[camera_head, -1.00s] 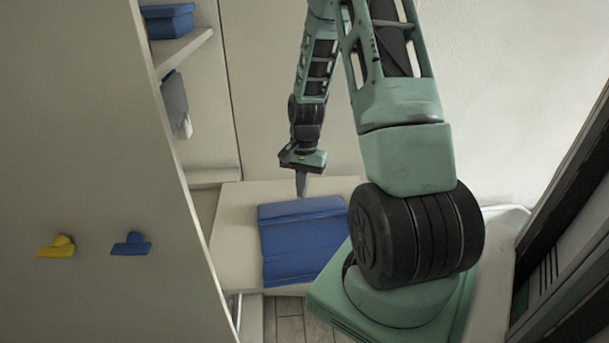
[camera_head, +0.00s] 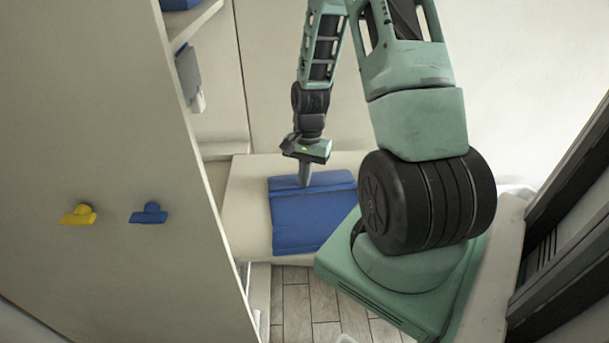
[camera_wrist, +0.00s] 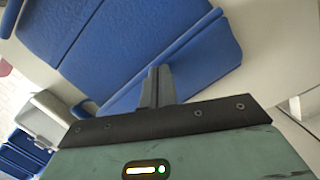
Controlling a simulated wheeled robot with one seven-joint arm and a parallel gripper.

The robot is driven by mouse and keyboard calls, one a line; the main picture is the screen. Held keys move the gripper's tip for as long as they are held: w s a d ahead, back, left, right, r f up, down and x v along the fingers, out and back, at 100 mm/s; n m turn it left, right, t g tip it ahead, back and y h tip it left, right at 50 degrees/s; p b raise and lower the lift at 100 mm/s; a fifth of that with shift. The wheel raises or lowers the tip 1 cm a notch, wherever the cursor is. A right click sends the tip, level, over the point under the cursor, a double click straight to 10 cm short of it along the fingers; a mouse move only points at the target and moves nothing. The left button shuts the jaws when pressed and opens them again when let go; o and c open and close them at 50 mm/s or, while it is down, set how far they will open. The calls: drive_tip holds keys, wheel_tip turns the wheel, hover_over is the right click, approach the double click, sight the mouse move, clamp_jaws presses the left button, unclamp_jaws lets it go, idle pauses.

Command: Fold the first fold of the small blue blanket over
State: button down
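The small blue blanket (camera_head: 308,219) lies on a pale table. Raised crease lines run across it, with a narrow strip along its far edge. In the wrist view the blanket (camera_wrist: 115,28) fills the upper middle and shows the same creases. My gripper (camera_head: 305,183) points down at the far strip, left of the blanket's middle. In the wrist view my gripper's fingers (camera_wrist: 160,72) are close together over the strip beside a crease. I see no cloth between them, and I cannot tell whether the tips touch the blanket.
The pale table top (camera_head: 246,205) is bare left of the blanket. A tall panel with a yellow hook (camera_head: 78,215) and a blue hook (camera_head: 149,213) stands at the left. A wall is close behind the table. Blue and grey bins (camera_wrist: 40,118) show at the wrist view's lower left.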

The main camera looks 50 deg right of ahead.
drive_tip(key=shift+w+d+f, duration=0.15)
drive_tip(key=shift+d+f, duration=0.05)
drive_tip(key=shift+d, duration=0.35)
drive_tip(key=shift+w+d+f, duration=0.1)
drive_tip(key=shift+d+f, duration=0.05)
drive_tip(key=shift+d, duration=0.4)
drive_tip(key=shift+r+p, duration=0.85)
drive_tip(key=shift+w+f, duration=0.15)
drive_tip(key=w+d+b, duration=0.1)
drive_tip(key=d, duration=0.2)
drive_tip(key=w+d+b, duration=0.1)
drive_tip(key=d, duration=0.2)
drive_tip(key=w+d+b, duration=0.1)
drive_tip(key=d, duration=0.3)
drive_tip(key=shift+b, duration=0.3)
drive_tip(key=shift+w+d, duration=0.2)
drive_tip(key=shift+d, duration=0.6)
